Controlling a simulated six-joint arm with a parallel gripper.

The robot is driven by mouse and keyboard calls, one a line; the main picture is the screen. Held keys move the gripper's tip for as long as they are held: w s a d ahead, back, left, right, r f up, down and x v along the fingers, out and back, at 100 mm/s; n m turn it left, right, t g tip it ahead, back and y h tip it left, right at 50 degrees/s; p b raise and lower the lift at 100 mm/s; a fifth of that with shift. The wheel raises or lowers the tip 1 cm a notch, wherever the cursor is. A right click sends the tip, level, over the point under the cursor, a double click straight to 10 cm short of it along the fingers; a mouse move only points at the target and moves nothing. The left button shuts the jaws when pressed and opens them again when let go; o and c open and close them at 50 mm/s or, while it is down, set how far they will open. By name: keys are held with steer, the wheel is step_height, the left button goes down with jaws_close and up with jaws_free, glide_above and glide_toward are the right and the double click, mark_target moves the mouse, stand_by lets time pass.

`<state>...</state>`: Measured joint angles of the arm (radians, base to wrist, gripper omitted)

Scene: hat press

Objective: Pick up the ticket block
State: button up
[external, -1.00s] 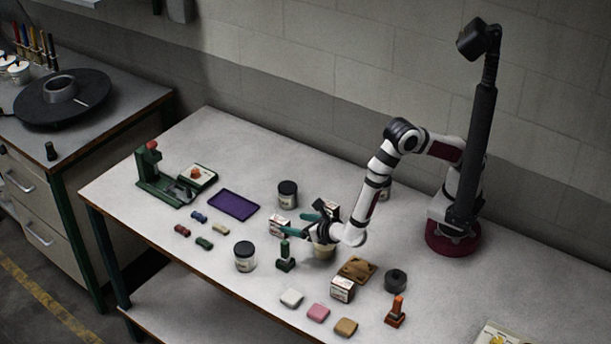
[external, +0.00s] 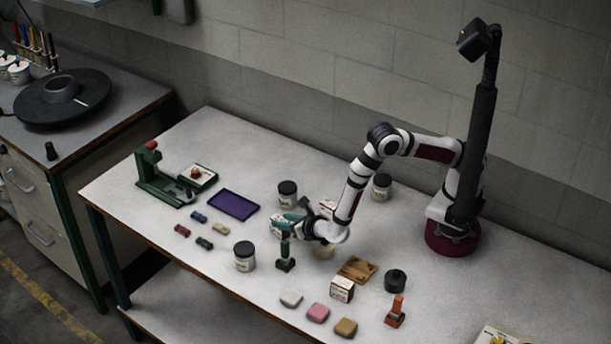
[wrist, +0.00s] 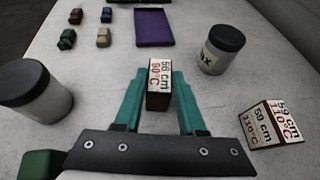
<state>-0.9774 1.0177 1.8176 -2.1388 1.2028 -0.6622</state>
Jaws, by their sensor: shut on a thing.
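The ticket block (wrist: 159,80), white with a dark side and marked "56 cm 90°C" on its faces, stands between the teal fingers of my gripper (wrist: 157,95) in the wrist view. The fingers press its two sides. In the external view my gripper (external: 284,224) covers most of this block (external: 276,234). I cannot tell whether it is off the table. A second ticket block (wrist: 268,126), marked "59 cm 110°C", lies to the right in the wrist view. A third similar block (external: 342,290) sits nearer the front of the table, apart from my gripper.
Dark-lidded jars stand left (wrist: 38,95) and right (wrist: 222,50) of the held block. A green-handled stamp (external: 286,258) is close in front of my gripper. A purple tray (external: 234,205), small coloured pieces and a green press (external: 160,180) lie to the left.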

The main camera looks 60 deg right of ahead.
jaws_close()
